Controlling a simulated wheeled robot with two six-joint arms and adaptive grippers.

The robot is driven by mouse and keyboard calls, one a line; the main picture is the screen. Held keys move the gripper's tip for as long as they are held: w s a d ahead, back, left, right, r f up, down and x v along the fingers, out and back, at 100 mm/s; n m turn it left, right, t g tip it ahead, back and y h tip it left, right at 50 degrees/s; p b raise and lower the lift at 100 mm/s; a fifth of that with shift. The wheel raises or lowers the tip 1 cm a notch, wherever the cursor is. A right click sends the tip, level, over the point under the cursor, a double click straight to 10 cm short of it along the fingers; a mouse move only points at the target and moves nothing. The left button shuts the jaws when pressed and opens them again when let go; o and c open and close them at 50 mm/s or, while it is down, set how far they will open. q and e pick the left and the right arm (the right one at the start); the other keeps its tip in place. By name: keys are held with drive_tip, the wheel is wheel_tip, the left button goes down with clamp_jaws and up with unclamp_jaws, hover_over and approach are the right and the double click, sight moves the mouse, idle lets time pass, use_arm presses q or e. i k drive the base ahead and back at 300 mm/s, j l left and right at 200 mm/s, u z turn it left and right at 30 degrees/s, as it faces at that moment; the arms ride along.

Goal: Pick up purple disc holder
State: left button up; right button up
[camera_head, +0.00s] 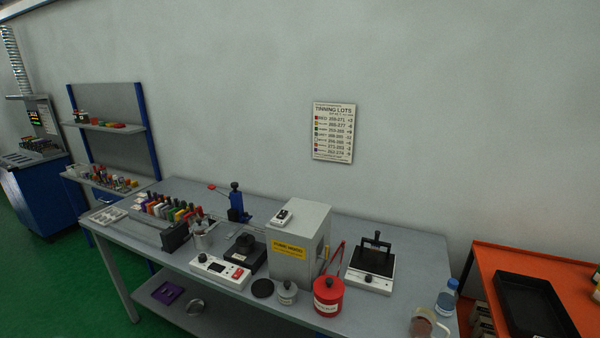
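A row of small coloured holders with dark tops stands at the left end of the grey workbench (125,232). One holder in the row looks purple (163,210), between a white one and a green one, but it is small and partly hidden by its neighbours. A flat purple piece (168,293) with a dark middle lies on the bench's lower shelf; I cannot tell whether it is a disc holder. Neither of my grippers shows in the head view.
An orange table (490,262) holds a black tray.

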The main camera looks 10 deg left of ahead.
sight(151, 199)
drive_tip(key=i+j, duration=0.15)
drive_tip(key=j, duration=0.4)
drive_tip(key=i+j+z, duration=0.1)
drive_tip(key=j, duration=0.45)
drive_tip(key=i+j, duration=0.2)
drive_tip(key=j, duration=0.35)
drive_tip(key=i+j+z, duration=0.1)
drive_tip(key=j, duration=0.45)
drive_tip(key=i+j, duration=0.15)
drive_tip(key=j, duration=0.4)
drive_tip(key=i+j+z, duration=0.1)
drive_tip(key=j, duration=0.45)
drive_tip(key=i+j, duration=0.15)
drive_tip(key=j, duration=0.4)
